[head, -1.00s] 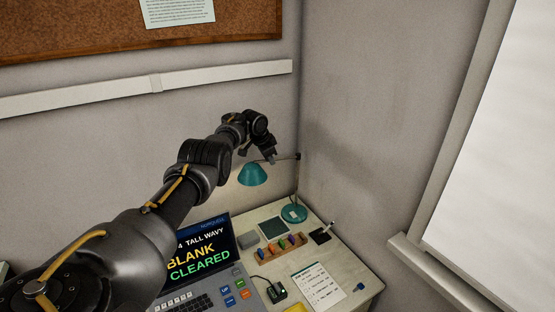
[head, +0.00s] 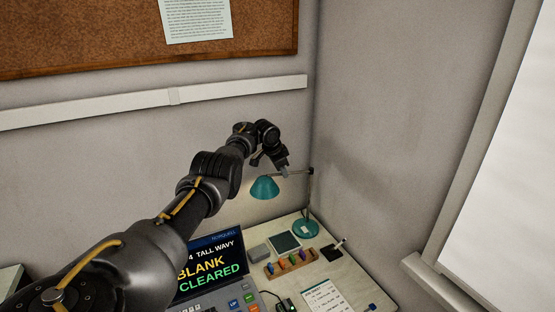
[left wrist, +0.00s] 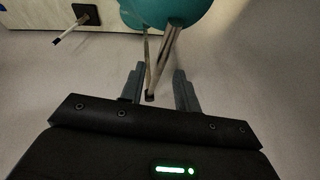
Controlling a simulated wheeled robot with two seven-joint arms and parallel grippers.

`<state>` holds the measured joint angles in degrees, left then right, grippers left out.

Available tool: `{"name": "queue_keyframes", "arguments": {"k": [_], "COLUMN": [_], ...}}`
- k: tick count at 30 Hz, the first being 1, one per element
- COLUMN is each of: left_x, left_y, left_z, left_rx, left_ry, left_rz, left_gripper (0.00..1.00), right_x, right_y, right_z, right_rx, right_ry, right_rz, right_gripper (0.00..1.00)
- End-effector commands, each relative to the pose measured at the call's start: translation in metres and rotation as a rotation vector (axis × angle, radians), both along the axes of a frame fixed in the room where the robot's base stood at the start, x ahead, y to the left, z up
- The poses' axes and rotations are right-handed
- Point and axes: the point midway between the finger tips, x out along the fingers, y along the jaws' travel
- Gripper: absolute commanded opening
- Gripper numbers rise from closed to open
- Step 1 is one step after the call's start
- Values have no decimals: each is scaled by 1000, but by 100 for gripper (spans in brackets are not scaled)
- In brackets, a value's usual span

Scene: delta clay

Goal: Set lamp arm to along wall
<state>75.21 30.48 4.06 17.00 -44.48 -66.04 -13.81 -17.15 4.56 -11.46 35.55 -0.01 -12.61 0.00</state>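The desk lamp has a teal shade (head: 265,187), a thin arm (head: 299,171) and a round teal base (head: 306,229) near the wall corner. Its arm reaches left from the upright post, with the shade hanging at the left end. My left gripper (head: 285,171) is beside the lamp arm, just above and right of the shade. In the left wrist view, the gripper's fingers (left wrist: 159,92) are apart. The end of a thin lamp rod (left wrist: 153,80) shows between them, and I cannot tell whether they touch it. My right gripper is out of view.
On the desk are a screen (head: 212,262), a wooden rack of coloured pieces (head: 290,263), a grey block (head: 259,252), a checklist (head: 323,298) and a black pen holder (head: 332,253). A wall rail (head: 230,89) and corkboard (head: 80,38) are behind. Air right of the lamp is clear.

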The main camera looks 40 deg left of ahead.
Motion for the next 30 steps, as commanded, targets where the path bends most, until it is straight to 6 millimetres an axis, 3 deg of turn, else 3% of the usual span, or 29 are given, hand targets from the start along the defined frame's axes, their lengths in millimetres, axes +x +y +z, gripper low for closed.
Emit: {"name": "queue_keyframes", "arguments": {"k": [15,30], "left_x": [-35,-39], "left_y": [2,3], "left_z": [74,82], "left_rx": [1,2], "left_ry": [0,2], "left_rz": [1,1], "left_gripper": [32,32], "right_x": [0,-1], "right_y": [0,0], "right_z": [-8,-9], "right_rx": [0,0], "right_ry": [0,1], "right_rz": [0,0], "right_gripper": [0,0]}}
